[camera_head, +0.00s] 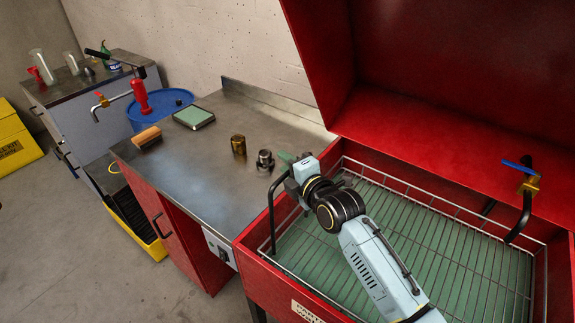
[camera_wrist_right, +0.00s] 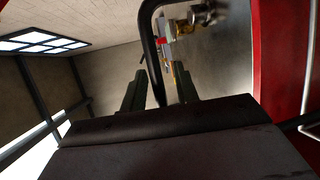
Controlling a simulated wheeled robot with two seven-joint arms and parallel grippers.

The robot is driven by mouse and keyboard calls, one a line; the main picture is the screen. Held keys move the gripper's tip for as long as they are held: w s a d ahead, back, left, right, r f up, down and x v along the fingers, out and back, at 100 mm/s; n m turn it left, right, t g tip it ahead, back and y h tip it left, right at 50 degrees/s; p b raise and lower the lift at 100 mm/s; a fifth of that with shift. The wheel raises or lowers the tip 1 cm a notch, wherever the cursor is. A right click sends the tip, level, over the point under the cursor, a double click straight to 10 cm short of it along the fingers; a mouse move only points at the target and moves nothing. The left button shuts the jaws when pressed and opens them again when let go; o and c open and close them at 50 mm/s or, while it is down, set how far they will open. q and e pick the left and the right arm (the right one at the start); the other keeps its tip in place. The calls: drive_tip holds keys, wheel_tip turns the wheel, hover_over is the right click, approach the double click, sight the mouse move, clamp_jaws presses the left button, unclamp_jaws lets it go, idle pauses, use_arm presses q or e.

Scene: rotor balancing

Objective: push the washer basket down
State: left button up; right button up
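The washer basket (camera_head: 437,220) is a wire basket inside the red parts washer, over a green floor. A black bent handle (camera_head: 271,213) rises at its left end. My right arm reaches across the basket, and my right gripper (camera_head: 290,160) is at the top of this handle; its fingers are mostly hidden in the head view. In the right wrist view, the two dark fingers of my right gripper (camera_wrist_right: 158,88) stand apart, with the black handle bar (camera_wrist_right: 150,45) passing between them. A gap seems to show beside the bar. My left gripper is not in view.
The red washer lid (camera_head: 430,80) stands open behind the basket. A black pipe with a blue-levered brass valve (camera_head: 528,182) is at the right. The steel bench (camera_head: 195,165) at left carries a brush (camera_head: 147,137), a green-topped pad (camera_head: 194,117) and metal cylinders (camera_head: 238,145).

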clamp_jaws()
